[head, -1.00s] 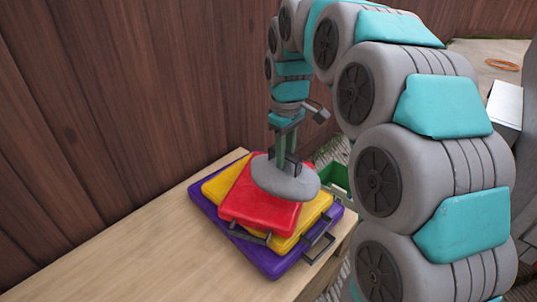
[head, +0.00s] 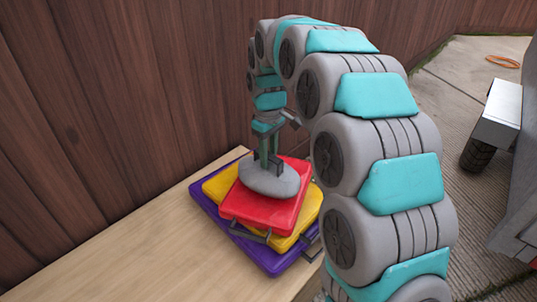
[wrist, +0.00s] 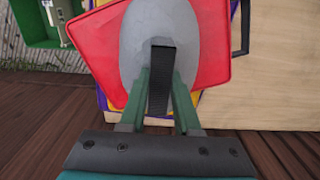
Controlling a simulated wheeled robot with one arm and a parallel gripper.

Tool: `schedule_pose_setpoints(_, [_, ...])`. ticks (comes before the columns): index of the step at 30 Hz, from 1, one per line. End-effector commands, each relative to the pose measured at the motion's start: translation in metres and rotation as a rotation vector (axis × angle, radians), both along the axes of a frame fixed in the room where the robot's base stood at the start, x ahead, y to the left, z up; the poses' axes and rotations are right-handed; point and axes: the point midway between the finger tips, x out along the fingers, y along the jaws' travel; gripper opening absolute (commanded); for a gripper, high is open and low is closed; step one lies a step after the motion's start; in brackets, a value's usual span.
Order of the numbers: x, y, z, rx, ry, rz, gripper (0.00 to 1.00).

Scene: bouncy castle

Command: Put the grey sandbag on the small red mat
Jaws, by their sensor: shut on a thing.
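The grey sandbag (head: 268,183) is a rounded, flattish bag with a dark strap, over the back left part of the small red mat (head: 272,212). My gripper (head: 268,160) points down and is shut on the bag's strap; the wrist view shows the strap (wrist: 160,70) between the fingers. The wrist view also shows the bag (wrist: 135,45) in front of the red mat (wrist: 215,50). I cannot tell whether the bag touches the mat or hangs just above it. The red mat lies turned on a yellow mat (head: 221,184), above a purple mat (head: 262,258).
The mats lie on a pale wooden table (head: 110,255) beside a brown plank wall (head: 100,90). The table's left front part is bare. A green container (wrist: 50,25) shows at the wrist view's upper left. A wheeled grey object (head: 500,110) stands at the right.

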Motion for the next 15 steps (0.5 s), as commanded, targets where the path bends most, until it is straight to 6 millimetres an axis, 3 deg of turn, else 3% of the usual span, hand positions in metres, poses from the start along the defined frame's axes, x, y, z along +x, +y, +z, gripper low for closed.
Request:
schedule_pose_setpoints(10, [0.0009, 0.0001, -0.0009, 0.001, -0.005, 0.0, 0.0])
schedule_pose_setpoints(11, [0.0009, 0.0001, -0.0012, 0.001, -0.004, 0.0, 0.33])
schedule_pose_setpoints(15, [0.0009, 0.0001, -0.001, 0.001, -0.004, 0.0, 0.49])
